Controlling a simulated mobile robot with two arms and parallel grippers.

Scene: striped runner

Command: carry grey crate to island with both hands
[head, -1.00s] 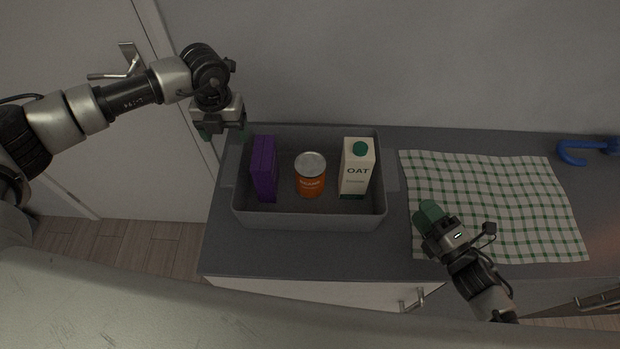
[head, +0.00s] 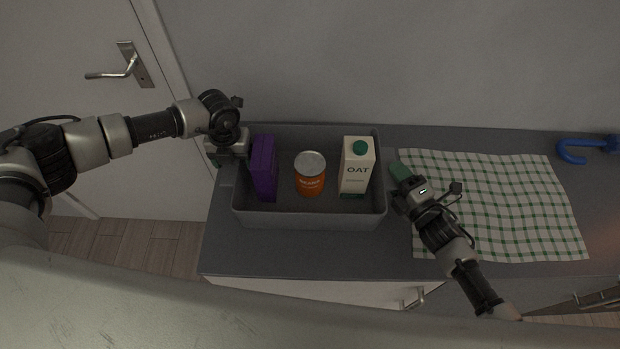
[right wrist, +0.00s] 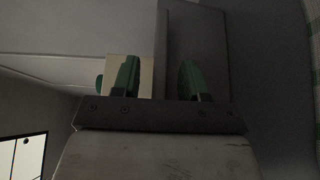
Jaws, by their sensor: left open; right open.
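The grey crate (head: 310,219) stands on the dark counter. It holds a purple box (head: 263,168), an orange can (head: 310,175) and an oat carton (head: 357,168), all upright. My left gripper (head: 217,160) is at the crate's left end, by the left handle; its fingers are partly hidden. My right gripper (head: 398,178) is open beside the crate's right end. In the right wrist view its two green fingertips (right wrist: 158,78) stand apart, with a grey crate wall (right wrist: 195,45) just ahead, partly between them. I cannot tell whether either gripper touches the crate.
A green and white checked cloth (head: 500,205) lies on the counter (head: 290,258) right of the crate. A blue hooked object (head: 580,152) lies at the back right. A wall rises behind, and a door with a handle (head: 130,66) is at the left.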

